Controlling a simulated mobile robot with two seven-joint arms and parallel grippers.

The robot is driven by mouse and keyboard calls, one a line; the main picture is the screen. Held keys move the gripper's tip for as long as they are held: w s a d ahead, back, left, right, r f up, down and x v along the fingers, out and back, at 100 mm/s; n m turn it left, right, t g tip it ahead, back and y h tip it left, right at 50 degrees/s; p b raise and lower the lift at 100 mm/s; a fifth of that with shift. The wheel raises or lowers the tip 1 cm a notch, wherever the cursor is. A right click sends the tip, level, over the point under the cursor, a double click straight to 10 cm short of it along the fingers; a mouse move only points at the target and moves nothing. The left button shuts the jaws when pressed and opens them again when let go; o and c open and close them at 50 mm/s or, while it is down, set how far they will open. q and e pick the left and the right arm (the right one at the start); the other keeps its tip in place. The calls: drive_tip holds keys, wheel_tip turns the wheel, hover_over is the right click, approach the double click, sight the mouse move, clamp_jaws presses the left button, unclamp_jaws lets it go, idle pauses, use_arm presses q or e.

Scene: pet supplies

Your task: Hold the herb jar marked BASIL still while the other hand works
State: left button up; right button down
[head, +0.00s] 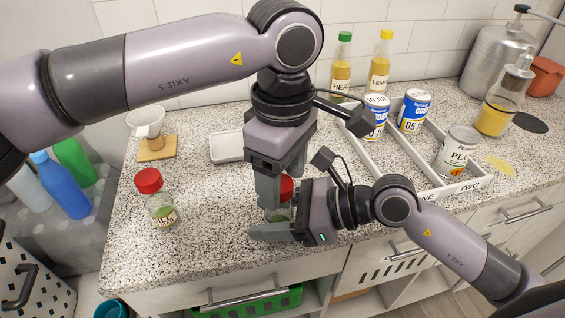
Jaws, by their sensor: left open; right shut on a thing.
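A herb jar with a red lid (286,187) stands near the counter's front edge, mostly hidden by my grippers; its label cannot be read. My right gripper (268,226) comes in low from the right and is shut on this jar's lower part. My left gripper (270,192) points down from above, open, with its fingers at the lid; I cannot tell whether they touch it. A second red-lidded herb jar (160,206) stands apart to the left, tilted in the picture, its label only partly legible.
A white divided tray (408,164) at right holds cans. Two bottles (341,68) stand behind it. The counter between the two herb jars is clear.

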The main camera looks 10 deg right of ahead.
use_arm(q)
drive_tip(key=c, duration=1.1)
drive_tip(key=n, duration=0.4)
drive_tip(key=shift+w+r, duration=0.1)
drive_tip(key=shift+w, duration=0.05)
drive_tip(key=n, duration=0.5)
drive_tip(key=shift+w+n, duration=0.15)
drive_tip(key=shift+n, duration=0.25)
drive_tip(key=shift+r, duration=0.25)
drive_tip(key=shift+r, duration=0.9)
